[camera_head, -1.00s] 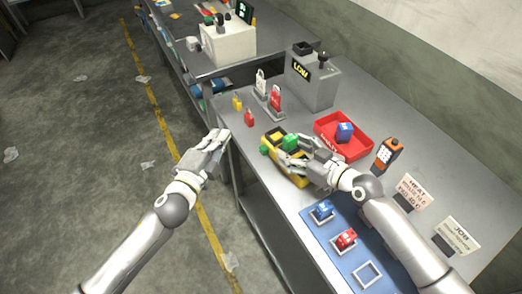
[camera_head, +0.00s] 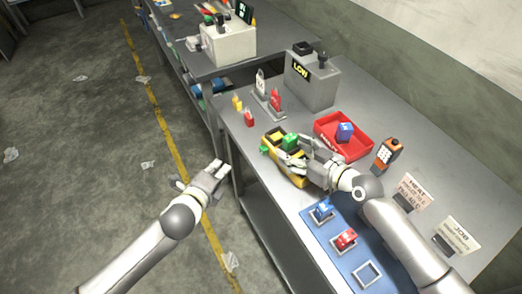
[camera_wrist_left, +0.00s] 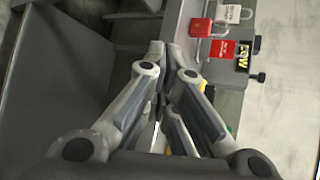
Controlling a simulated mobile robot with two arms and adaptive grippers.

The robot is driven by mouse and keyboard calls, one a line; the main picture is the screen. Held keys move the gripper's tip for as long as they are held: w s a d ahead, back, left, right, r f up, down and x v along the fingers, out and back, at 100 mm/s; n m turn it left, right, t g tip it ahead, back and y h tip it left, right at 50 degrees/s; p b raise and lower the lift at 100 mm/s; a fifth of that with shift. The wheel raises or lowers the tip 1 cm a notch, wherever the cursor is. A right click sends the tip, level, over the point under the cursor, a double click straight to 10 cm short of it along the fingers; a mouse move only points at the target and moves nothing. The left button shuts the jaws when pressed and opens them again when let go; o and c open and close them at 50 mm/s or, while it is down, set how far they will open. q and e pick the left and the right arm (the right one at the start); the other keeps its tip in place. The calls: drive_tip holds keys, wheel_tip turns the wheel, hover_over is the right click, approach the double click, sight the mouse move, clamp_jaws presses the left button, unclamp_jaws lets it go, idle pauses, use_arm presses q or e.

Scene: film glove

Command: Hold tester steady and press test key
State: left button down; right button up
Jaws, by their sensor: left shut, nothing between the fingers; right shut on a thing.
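The yellow body (camera_head: 296,179) that I take for the tester stands on the bench, with dark and green parts on top. My right gripper (camera_head: 286,160) is shut on it at its right side, and its fingers hide part of it. A green block (camera_head: 291,141) sits at its top. My left gripper (camera_head: 221,170) is shut and empty, left of the bench edge and apart from the tester. In the left wrist view its fingers (camera_wrist_left: 170,55) are close together. I cannot make out a test key.
A grey box with a LOW display (camera_head: 313,82) stands behind, near red and white padlocks (camera_head: 275,99). A red tray (camera_head: 354,149) holds a blue block (camera_head: 345,131).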

sight(251, 160)
use_arm(q)
drive_tip(key=shift+w+d, duration=0.85)
drive_tip(key=shift+d, duration=0.35)
drive_tip(key=shift+w+d, duration=0.9)
drive_tip(key=shift+d, duration=0.3)
drive_tip(key=shift+w+d, duration=0.85)
drive_tip(key=shift+d, duration=0.35)
drive_tip(key=shift+w+d, duration=0.25)
drive_tip(key=shift+d, duration=0.05)
drive_tip(key=shift+w+d, duration=0.2)
drive_tip(key=shift+d, duration=0.1)
drive_tip(key=shift+s+a, duration=0.5)
drive_tip(key=shift+a, duration=0.1)
